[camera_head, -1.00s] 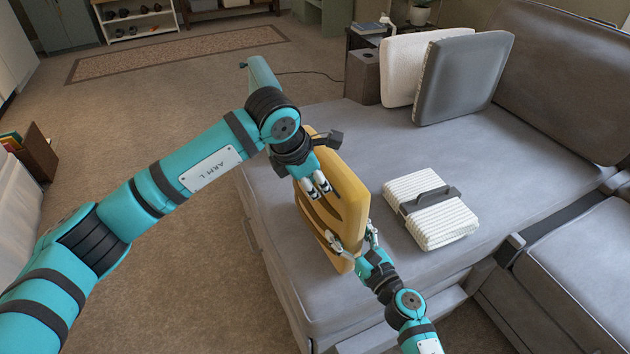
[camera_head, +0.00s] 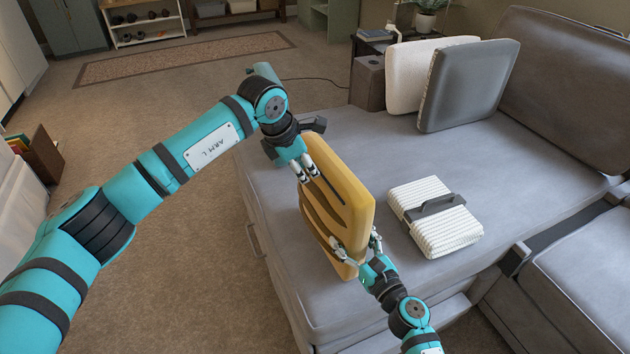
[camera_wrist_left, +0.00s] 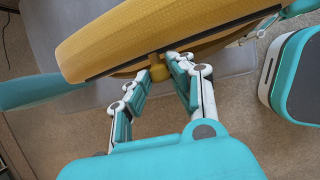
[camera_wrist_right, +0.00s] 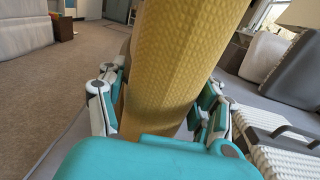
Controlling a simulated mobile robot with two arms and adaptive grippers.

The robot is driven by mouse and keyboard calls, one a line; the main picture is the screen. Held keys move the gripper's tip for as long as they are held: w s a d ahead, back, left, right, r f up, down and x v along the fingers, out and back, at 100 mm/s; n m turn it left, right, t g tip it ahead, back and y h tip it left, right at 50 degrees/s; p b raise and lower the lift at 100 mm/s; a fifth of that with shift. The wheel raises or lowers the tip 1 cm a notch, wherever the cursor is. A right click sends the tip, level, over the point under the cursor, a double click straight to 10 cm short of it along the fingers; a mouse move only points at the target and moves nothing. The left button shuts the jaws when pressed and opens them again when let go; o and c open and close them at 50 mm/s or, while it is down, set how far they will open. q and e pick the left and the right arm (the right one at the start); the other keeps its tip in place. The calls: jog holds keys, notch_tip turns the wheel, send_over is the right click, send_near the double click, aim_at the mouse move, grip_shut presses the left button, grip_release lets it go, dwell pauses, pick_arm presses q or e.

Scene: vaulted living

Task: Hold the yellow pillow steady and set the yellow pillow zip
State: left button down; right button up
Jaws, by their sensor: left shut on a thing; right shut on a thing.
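The yellow pillow (camera_head: 357,212) stands on edge on the grey sofa seat. A dark zip line (camera_head: 331,191) runs along its upper edge. My left gripper (camera_head: 304,175) is at the far end of that edge. My right gripper (camera_head: 356,246) is shut on the pillow's near end, with a finger on each side. The right wrist view shows the pillow (camera_wrist_right: 178,65) between its fingers.
A white ribbed cushion with a dark strap (camera_head: 436,215) lies on the sofa (camera_head: 300,290), right of the pillow. A grey cushion (camera_head: 468,85) and a white one (camera_head: 408,80) lean at the back.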

pick_arm(q)
jog(key=w+a, duration=0.4)
jog(key=w, duration=0.5)
jog(key=shift+w+a, duration=0.1)
jog(key=shift+w, duration=0.05)
jog(key=c, duration=1.3)
grip_release()
jog(key=shift+o, duration=0.6)
pick_arm(e)
jog(key=shift+c, duration=0.2)
pick_arm(q)
jog(key=shift+r, duration=0.1)
jog(key=v, duration=1.2)
